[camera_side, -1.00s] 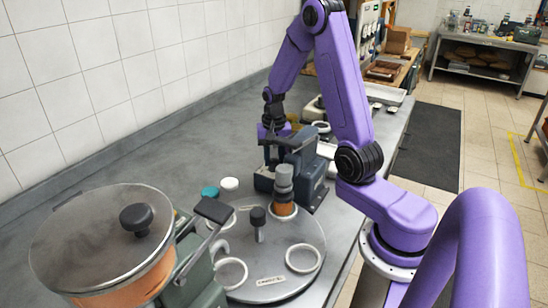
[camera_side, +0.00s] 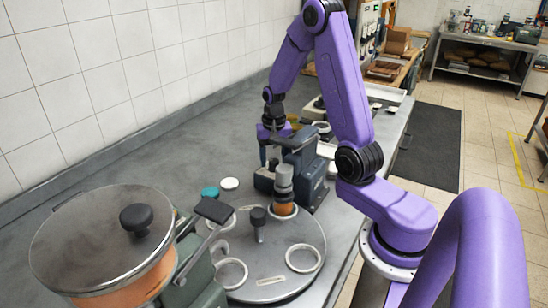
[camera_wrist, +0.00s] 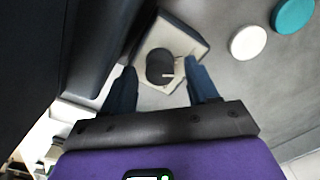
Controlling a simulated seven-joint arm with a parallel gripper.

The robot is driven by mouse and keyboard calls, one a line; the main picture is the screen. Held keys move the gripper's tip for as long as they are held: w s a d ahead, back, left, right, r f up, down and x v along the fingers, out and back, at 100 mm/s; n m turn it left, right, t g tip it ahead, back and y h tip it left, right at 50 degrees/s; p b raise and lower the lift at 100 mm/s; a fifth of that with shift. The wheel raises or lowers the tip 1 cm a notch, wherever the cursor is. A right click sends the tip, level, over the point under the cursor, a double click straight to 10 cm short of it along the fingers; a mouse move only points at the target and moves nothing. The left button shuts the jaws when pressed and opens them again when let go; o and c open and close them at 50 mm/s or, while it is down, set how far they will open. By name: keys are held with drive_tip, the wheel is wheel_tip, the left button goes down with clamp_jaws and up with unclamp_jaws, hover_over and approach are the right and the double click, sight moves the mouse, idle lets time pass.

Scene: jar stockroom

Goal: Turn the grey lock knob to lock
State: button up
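The lock knob (camera_wrist: 160,68) looks dark grey and round, with a pale pointer line. It sits on a light grey block (camera_wrist: 188,40) in the wrist view. In the side view the small block (camera_side: 264,182) stands at the left of the dark grey machine, with the knob (camera_side: 273,164) on top. My gripper (camera_wrist: 161,78) points at the block with its two dark blue fingers apart, one on each side of the knob in the picture. I see gaps between fingers and knob. In the side view my gripper (camera_side: 267,155) is close to the knob; its fingertips are partly unclear.
The dark grey machine (camera_side: 305,165) stands right beside my gripper. A white lid (camera_side: 229,183) and a teal lid (camera_side: 210,192) lie nearby on the bench. A round turntable (camera_side: 275,245) holds an orange jar (camera_side: 284,209). A large pot (camera_side: 105,245) stands at the front left.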

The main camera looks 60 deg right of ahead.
wheel_tip(320, 180, up, 18)
drive_tip(key=shift+f, duration=0.25)
idle(0.5)
drive_tip(key=w+d+f+m+g+y, duration=0.1)
drive_tip(key=w+d+f+m+y, duration=0.1)
drive_tip(key=d+m+y, duration=0.3)
approach(274, 160)
drive_tip(key=shift+n+h, duration=0.3)
drive_tip(key=shift+h, duration=0.1)
drive_tip(key=x, duration=0.9)
drive_tip(key=shift+a+f, duration=0.2)
drive_tip(key=shift+a, duration=0.1)
